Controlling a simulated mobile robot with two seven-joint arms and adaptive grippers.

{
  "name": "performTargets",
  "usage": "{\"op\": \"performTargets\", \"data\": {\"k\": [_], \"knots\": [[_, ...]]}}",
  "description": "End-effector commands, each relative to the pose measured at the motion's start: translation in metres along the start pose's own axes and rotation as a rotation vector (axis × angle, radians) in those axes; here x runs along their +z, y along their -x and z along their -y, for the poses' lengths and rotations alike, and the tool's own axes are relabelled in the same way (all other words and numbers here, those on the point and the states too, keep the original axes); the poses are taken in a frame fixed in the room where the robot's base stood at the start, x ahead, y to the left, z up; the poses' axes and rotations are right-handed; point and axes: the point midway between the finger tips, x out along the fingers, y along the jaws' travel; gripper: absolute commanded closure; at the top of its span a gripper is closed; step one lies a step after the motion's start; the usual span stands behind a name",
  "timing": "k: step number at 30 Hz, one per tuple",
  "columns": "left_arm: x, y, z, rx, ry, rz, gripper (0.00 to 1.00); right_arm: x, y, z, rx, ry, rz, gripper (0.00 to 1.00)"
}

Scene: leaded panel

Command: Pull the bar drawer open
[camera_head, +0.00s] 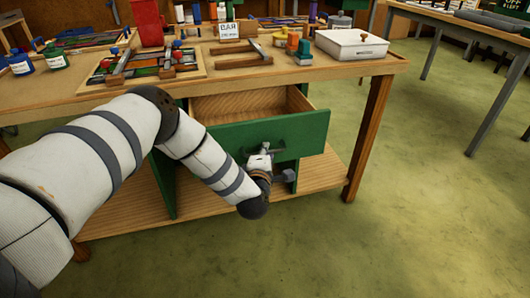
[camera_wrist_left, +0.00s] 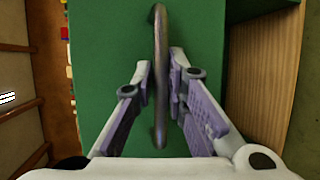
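The bar drawer (camera_head: 305,134) has a green front and stands out from under the workbench, with its pale wooden inside showing. Its metal bar handle (camera_wrist_left: 160,45) runs lengthwise through the middle of the left wrist view, across the green drawer front (camera_wrist_left: 105,35). My left gripper (camera_head: 264,151) is at the drawer front. In the left wrist view its fingers (camera_wrist_left: 162,75) lie on both sides of the handle, close against it. The grip partly hides the handle in the head view. My right gripper is not in view.
The workbench top (camera_head: 340,72) carries a white lidded box (camera_head: 350,44), small jars and a leaded panel (camera_head: 150,68). A wooden bench leg (camera_head: 367,135) stands right of the drawer. A lower shelf (camera_head: 325,165) lies beneath. Green floor in front is clear.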

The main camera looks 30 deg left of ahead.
Motion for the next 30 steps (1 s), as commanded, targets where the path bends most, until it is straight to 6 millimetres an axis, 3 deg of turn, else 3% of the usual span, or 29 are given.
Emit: {"op": "performTargets", "data": {"k": [10,21,25,30], "knots": [[0.0,0.005,0.001,-0.003,-0.001,0.001,0.82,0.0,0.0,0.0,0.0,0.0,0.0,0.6],[0.0,0.096,0.001,-0.004,0.0,0.002,0.82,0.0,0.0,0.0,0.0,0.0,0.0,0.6],[0.0,0.114,0.001,-0.003,-0.001,0.001,0.82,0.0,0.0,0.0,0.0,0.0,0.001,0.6],[0.0,0.12,0.0,-0.001,-0.001,0.0,0.82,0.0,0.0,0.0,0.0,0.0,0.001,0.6]]}}
